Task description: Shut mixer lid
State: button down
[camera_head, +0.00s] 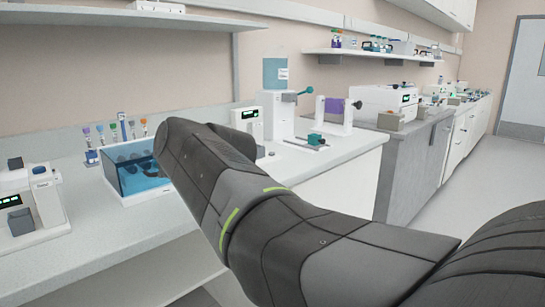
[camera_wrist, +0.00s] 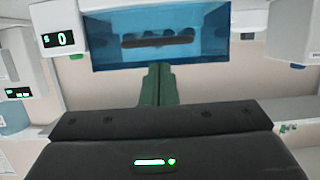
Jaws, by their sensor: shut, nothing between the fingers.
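A box with see-through blue walls (camera_head: 140,176), which I take to be the mixer, stands on the white bench at the left in the head view. Dark round shapes show inside it. My arm covers its right side. It also shows in the wrist view as a blue panel (camera_wrist: 215,52) at the top, with a dark bar and round shapes behind. I cannot tell which part is the lid or how it stands. My gripper (camera_wrist: 158,70) has its green fingers together and empty, with the tips at the panel's edge; contact is unclear. In the head view the gripper is hidden.
A white device with a display (camera_head: 32,205) stands left of the box. A rack of coloured-cap tubes (camera_head: 90,157) is behind it. Another display device (camera_head: 247,122) stands to the right, past my arm. A device reading 0 (camera_wrist: 60,28) is beside the panel in the wrist view.

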jog(key=shift+a+f+b, duration=0.1)
jog(key=shift+f+b, duration=0.25)
jog(key=shift+f, duration=0.45)
jog(key=shift+f+b, duration=0.95)
jog(key=shift+f, duration=0.1)
